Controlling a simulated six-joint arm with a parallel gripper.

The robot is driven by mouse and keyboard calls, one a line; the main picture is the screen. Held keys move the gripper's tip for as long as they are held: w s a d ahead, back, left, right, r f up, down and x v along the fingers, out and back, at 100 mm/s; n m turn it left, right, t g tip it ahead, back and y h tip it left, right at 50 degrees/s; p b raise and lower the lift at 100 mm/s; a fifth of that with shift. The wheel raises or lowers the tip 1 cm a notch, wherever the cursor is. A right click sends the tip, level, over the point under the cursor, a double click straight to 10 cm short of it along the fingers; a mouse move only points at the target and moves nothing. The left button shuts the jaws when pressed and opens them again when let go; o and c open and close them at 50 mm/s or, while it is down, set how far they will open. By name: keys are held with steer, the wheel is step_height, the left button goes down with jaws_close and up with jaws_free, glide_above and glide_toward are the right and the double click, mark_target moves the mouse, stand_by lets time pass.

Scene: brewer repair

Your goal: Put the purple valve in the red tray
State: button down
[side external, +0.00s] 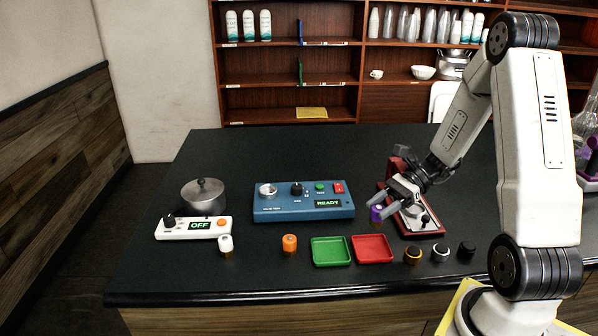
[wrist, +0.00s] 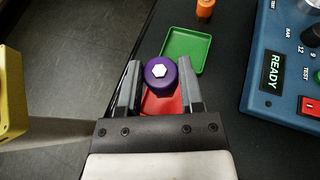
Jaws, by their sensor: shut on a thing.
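My gripper (side external: 382,208) is shut on the purple valve (side external: 376,214), holding it above the counter just behind the red tray. In the wrist view the purple valve (wrist: 160,72) sits between the two fingers (wrist: 160,80), with a white hexagonal centre facing the camera. The red tray (side external: 372,249) is a shallow square tray on the counter. In the wrist view the red tray (wrist: 163,105) shows partly beneath the valve, the rest hidden by it and the gripper. The tray looks empty in the side view.
A green tray (side external: 331,251) lies left of the red one. A black-yellow knob (side external: 412,255), a white-black knob (side external: 440,252) and a black knob (side external: 466,250) stand to its right. The blue READY panel (side external: 303,201) and a red-based machine (side external: 420,226) stand behind. An orange valve (side external: 289,243) is further left.

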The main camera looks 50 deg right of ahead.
mark_target(379, 222)
steer(key=shift+f, duration=2.2)
steer(key=shift+f, duration=0.1)
steer(key=shift+f, duration=1.7)
steer(key=shift+f, duration=0.15)
steer(key=shift+c, duration=1.2)
jaws_free()
steer(key=shift+r, duration=0.2)
steer(key=shift+v, duration=3.8)
